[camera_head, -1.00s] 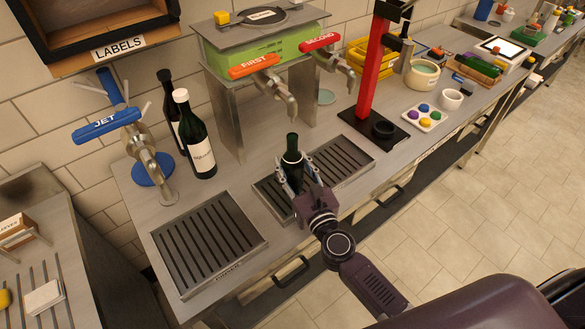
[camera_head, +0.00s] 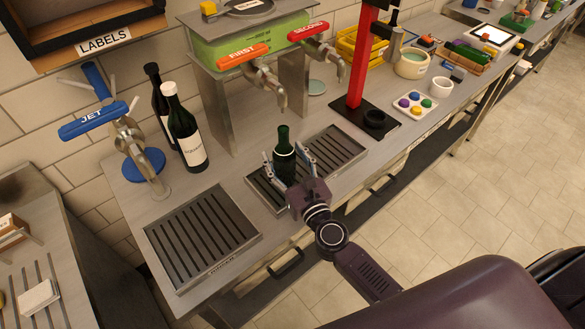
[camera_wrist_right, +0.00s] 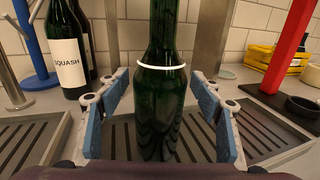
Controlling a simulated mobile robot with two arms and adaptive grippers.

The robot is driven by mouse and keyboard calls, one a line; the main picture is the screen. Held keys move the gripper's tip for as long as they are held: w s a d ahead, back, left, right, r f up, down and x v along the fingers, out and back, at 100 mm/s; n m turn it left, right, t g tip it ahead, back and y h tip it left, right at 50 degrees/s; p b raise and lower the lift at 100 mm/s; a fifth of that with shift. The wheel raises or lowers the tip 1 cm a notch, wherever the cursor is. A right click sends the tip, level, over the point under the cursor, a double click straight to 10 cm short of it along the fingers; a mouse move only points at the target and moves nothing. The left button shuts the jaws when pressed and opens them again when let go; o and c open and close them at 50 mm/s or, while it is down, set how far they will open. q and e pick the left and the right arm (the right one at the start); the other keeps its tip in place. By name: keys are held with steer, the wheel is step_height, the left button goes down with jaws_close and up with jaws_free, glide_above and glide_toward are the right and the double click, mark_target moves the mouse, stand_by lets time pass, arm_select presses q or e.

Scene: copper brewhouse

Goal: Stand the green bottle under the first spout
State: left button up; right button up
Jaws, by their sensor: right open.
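The green bottle (camera_head: 284,160) stands upright on the rear drip tray (camera_head: 338,147), its top just below the nozzle of the first spout (camera_head: 280,96) in the head view. The exact alignment is hard to judge. The first spout has an orange handle marked FIRST (camera_head: 242,56). My right gripper (camera_head: 283,170) is open, with one finger on each side of the bottle. In the right wrist view the bottle (camera_wrist_right: 162,105) shows a pale ring, and gaps separate it from both blue finger pads. My left gripper is out of view.
The second spout with a red handle (camera_head: 308,32) is to the right. Two dark bottles, one a labelled squash bottle (camera_head: 186,135), stand left beside the blue-handled jet (camera_head: 92,121). A red post (camera_head: 362,60) stands right. The front drip tray (camera_head: 203,238) is empty.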

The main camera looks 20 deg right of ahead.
steer(key=s+b, duration=0.3)
steer(key=s, duration=0.9)
steer(key=shift+d, duration=0.45)
